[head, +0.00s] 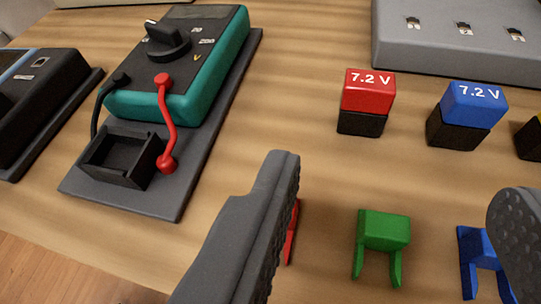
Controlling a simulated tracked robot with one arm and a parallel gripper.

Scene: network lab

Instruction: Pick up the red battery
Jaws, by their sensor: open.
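The red battery (367,101) is a small block with a red top marked "7.2 V" and a black lower part. It stands upright on the wooden table in the head view, right of centre. My gripper (400,212) is open, with one grey finger at lower centre and the other at the right edge. The red battery is beyond the fingertips, apart from them. Nothing is held between the fingers.
A blue battery (466,115) stands just right of the red one, with a yellow one (532,138) cut off at the edge. Green (384,232) and blue (475,250) forked pieces lie nearer. A teal meter (185,70) with an empty black holder (122,158) is left. A grey box (450,50) is behind.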

